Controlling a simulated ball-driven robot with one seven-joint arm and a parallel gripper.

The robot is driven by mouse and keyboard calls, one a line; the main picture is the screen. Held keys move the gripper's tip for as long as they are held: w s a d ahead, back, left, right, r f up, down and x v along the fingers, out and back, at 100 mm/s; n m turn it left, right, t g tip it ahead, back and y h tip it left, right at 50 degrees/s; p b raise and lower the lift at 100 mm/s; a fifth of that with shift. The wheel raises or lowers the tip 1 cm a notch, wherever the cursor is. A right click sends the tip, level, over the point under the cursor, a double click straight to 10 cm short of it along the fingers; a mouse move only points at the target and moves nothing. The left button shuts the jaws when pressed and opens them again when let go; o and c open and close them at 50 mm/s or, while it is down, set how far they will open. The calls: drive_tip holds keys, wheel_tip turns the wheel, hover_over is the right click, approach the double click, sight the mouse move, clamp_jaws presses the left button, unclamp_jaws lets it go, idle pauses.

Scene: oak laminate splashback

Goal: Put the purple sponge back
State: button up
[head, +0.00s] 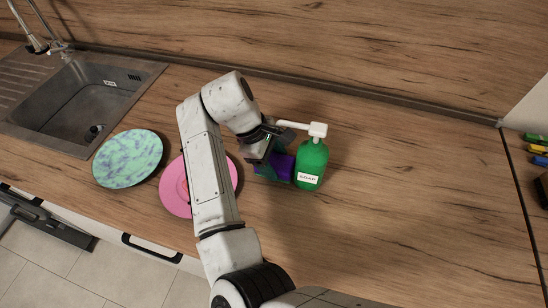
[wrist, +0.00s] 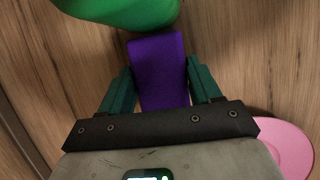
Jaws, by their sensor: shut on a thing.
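The purple sponge (head: 283,166) is on or just above the wooden counter, close to the left side of the green soap bottle (head: 312,162). My gripper (head: 268,161) is shut on the sponge; the arm hides part of it in the head view. In the wrist view the sponge (wrist: 158,70) lies between the two dark green fingers (wrist: 157,90), and the green bottle (wrist: 120,8) is just beyond its far end. I cannot tell whether the sponge touches the counter or the bottle.
A pink plate (head: 173,190) lies left of the gripper, partly behind my arm, with a marbled green plate (head: 128,158) farther left. A sink (head: 85,95) is at the back left. The counter right of the bottle (head: 420,190) is clear. Small coloured items (head: 538,149) are at the far right.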

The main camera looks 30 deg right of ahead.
drive_tip(key=o, duration=1)
drive_tip(key=shift+c, duration=0.2)
drive_tip(key=v, duration=1.2)
drive_tip(key=shift+a, duration=0.1)
